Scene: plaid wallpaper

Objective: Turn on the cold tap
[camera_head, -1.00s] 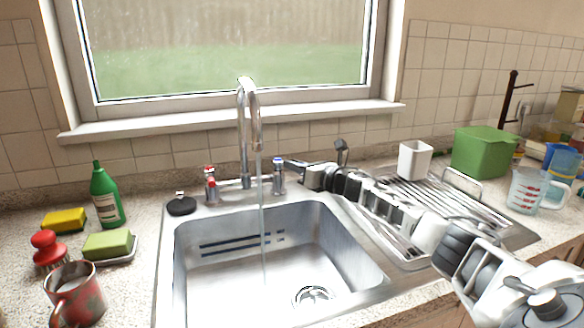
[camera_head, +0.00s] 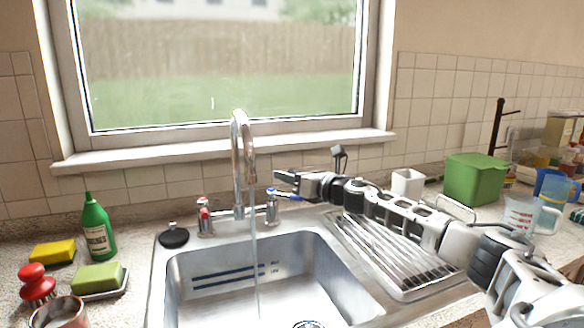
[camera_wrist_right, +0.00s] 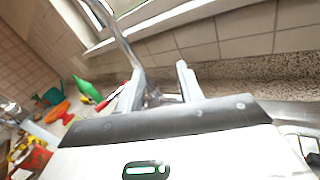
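The cold tap (camera_head: 272,207), with a blue top, stands right of the tall chrome spout (camera_head: 240,165). A stream of water (camera_head: 254,260) runs from the spout into the sink (camera_head: 230,262). My right gripper (camera_head: 284,184) is at the cold tap, just above and right of its top. Its fingers are apart; in the wrist view the right gripper (camera_wrist_right: 160,85) also shows open, with chrome metal between and beyond the fingers. I cannot tell if a finger touches the tap. The red-topped tap (camera_head: 204,215) is left of the spout. My left gripper is out of view.
A black plug (camera_head: 173,236) lies at the sink's back left corner. A green bottle (camera_head: 98,228), a yellow sponge (camera_head: 52,252) and a soap bar (camera_head: 98,277) are on the left counter. The drainer (camera_head: 390,255), a white cup (camera_head: 408,182) and a green box (camera_head: 474,178) are right.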

